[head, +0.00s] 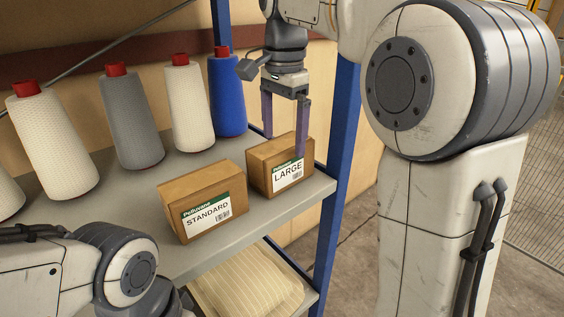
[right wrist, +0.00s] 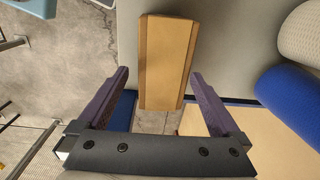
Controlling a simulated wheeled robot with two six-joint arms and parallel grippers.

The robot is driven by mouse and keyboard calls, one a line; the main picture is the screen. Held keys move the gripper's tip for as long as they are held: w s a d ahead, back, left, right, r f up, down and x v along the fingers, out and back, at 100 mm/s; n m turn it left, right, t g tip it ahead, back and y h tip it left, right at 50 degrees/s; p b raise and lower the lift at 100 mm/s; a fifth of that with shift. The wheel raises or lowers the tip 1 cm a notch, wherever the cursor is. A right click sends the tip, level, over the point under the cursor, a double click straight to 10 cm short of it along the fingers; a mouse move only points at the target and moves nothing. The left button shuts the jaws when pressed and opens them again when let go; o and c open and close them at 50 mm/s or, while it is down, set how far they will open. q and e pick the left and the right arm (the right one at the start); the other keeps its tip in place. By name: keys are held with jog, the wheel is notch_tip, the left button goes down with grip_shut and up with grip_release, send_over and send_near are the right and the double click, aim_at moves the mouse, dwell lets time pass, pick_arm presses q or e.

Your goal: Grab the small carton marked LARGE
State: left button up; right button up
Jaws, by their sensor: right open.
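The small brown carton marked LARGE (head: 263,168) stands upright on the grey shelf near its right end, with its label facing front. My right gripper (head: 284,146) is open and points down at this carton. In the right wrist view, the carton's top (right wrist: 165,60) shows between the two spread purple fingers (right wrist: 160,73). I cannot tell whether either finger touches it. My left gripper is out of view; only part of my left arm shows at lower left.
A carton marked STANDARD (head: 190,192) stands just left of it. Cream, grey and blue (head: 226,100) yarn cones stand behind on the shelf (head: 262,221). A blue rack post (head: 336,150) rises close on the right. A striped cream pillow (head: 247,288) lies on the shelf below.

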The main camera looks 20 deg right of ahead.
aim_at(282, 161)
jog(key=shift+g, duration=0.3)
jog(key=f, duration=0.4)
jog(key=f+b, duration=0.1)
jog(key=f, duration=0.1)
jog(key=shift+a+f, duration=0.15)
jog(key=shift+a, duration=0.1)
jog(key=shift+s+d+f, duration=0.1)
jog(key=shift+s+f, duration=0.05)
jog(key=shift+s, duration=0.05)
jog(key=shift+w+d+f, duration=0.1)
jog(key=shift+d+f, duration=0.05)
jog(key=shift+f, duration=0.05)
jog(key=shift+w+d+f, duration=0.1)
jog(key=shift+w+f, duration=0.05)
jog(key=shift+w, duration=0.15)
jog(key=shift+c, duration=0.3)
jog(key=shift+s+r, duration=0.15)
jog(key=shift+r, duration=0.1)
jog(key=c, duration=0.5)
jog(key=shift+r, duration=0.1)
jog(key=c, duration=0.5)
jog(key=shift+c, duration=1)
jog(key=shift+a+r, duration=0.1)
jog(key=shift+a, duration=0.1)
jog(key=shift+r, duration=0.1)
